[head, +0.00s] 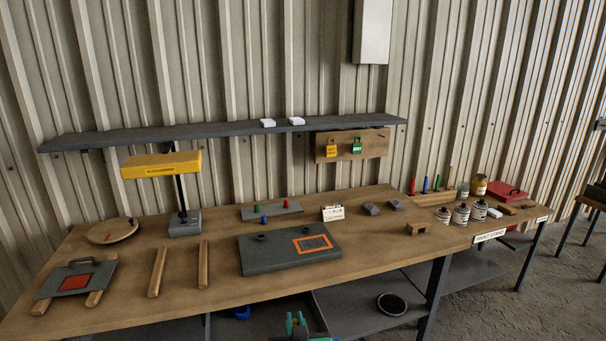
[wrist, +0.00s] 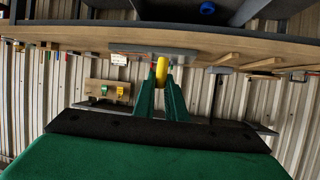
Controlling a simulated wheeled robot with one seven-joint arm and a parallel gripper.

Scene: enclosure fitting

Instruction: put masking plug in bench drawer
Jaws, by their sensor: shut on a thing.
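My gripper (head: 296,325) shows at the bottom edge of the head view, in front of the bench, with its green fingers pointing up. In the wrist view, which is upside down, the fingers (wrist: 162,82) are closed on a yellow masking plug (wrist: 178,66) at their tips. The plug cannot be made out in the head view. The bench drawer (head: 268,309) appears as an open dark grey tray below the bench's front edge, partly cut off by the frame. A blue round thing (head: 242,312) lies in it and also shows in the wrist view (wrist: 207,8).
The wooden bench top (head: 215,295) carries a dark plate with an orange frame (head: 313,244), a yellow lamp (head: 161,165) and wooden strips (head: 157,271). A black disc (head: 392,304) lies on the lower shelf right of the drawer. A paint stand (head: 490,236) adjoins the bench's right end.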

